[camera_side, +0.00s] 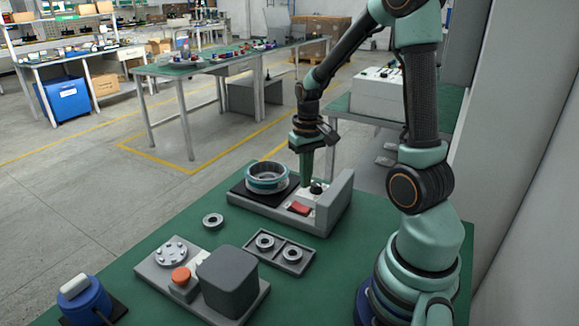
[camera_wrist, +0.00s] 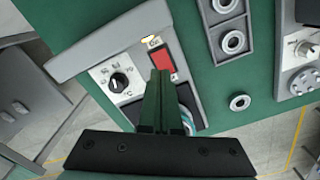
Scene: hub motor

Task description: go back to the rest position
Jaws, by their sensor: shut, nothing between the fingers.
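My gripper (camera_side: 306,182) is shut and empty, pointing down over the grey test station (camera_side: 335,208). In the wrist view its green fingers (camera_wrist: 160,78) lie together, with their tips at the near edge of the red rocker switch (camera_wrist: 163,60); I cannot tell whether they touch it. The red switch also shows in the side view (camera_side: 299,208), just below the fingertips. A black knob (camera_side: 316,187) is beside the fingers, on the white panel. The hub motor ring (camera_side: 267,178), teal and grey, sits on the station's black pad. In the wrist view the fingers partly hide it.
A tray (camera_side: 272,263) with two bearings and a loose ring (camera_side: 213,221) lie in front of the station. A fixture with an orange button (camera_side: 181,275) and a dark box (camera_side: 227,277) stands nearer. A blue device (camera_side: 87,300) is at front left. The station's upright wall (camera_side: 338,200) is close right.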

